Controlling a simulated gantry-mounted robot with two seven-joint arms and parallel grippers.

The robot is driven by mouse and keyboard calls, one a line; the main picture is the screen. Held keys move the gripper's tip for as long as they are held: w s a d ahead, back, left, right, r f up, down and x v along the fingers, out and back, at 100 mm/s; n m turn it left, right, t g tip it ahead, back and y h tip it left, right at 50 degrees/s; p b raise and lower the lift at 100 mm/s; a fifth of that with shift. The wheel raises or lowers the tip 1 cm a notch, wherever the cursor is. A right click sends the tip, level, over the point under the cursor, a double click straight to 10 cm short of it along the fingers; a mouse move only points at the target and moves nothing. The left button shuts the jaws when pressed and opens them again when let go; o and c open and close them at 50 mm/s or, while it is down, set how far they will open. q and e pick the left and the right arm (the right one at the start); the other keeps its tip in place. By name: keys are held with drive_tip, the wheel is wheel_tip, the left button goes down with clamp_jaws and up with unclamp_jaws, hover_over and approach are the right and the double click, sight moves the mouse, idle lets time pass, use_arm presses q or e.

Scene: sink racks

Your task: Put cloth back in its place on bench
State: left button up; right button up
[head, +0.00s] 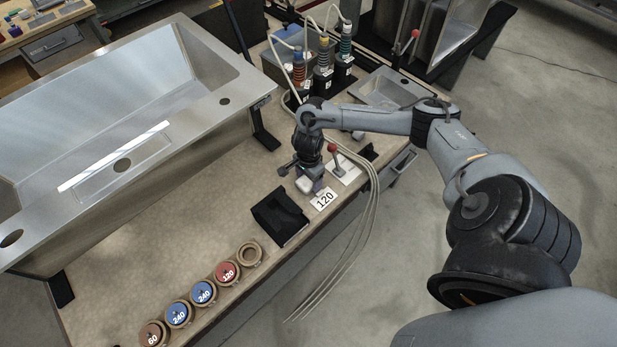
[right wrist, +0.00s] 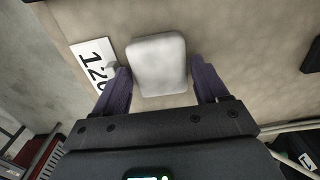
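A pale grey, rounded pad that looks like the folded cloth (right wrist: 158,62) lies on the bench in the right wrist view. In the head view the cloth (head: 304,184) shows small below my right gripper. My right gripper (head: 311,182) points down at the bench near the 120 card. In the right wrist view the purple fingers of my right gripper (right wrist: 162,82) are spread to the left and right of the cloth's near end, with small gaps visible. I cannot tell how far the fingertips are above the bench. My left gripper is not in view.
A black open holder (head: 280,217) and a white 120 card (head: 324,199) are close by. A red-knobbed lever (head: 333,149) stands just right of the gripper. Numbered discs (head: 203,292) line the front edge. A steel sink (head: 120,130) fills the left. Cables (head: 365,220) hang over the edge.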

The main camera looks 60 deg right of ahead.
sight(308, 180)
drive_tip(key=shift+r+p, duration=0.25)
drive_tip(key=shift+p, duration=0.05)
drive_tip(key=shift+r, duration=0.3)
wheel_tip(308, 180, up, 11)
drive_tip(key=p, duration=0.3)
